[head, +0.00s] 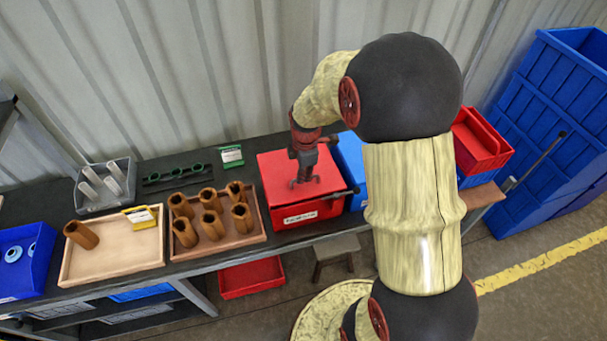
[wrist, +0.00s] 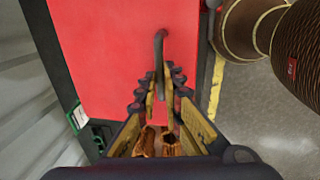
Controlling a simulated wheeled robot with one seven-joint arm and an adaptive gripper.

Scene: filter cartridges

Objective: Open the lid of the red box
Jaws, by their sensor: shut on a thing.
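The red box (head: 306,212) stands on the dark bench in the head view, with a white label on its front. Its flat red lid (head: 272,173) looks closed, and it fills much of the wrist view (wrist: 105,45). A thin grey handle (wrist: 159,45) stands on the lid. My gripper (head: 304,182) is over the lid, pointing down. In the wrist view my gripper (wrist: 160,88) has its fingers on both sides of the handle, shut on it.
Left of the box is a wooden tray (head: 218,246) of brown cylinders, with a green-and-white card (head: 231,156) behind. A blue bin (head: 351,160) stands close on the right, partly behind my arm. A corrugated wall (head: 200,75) rises behind the bench.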

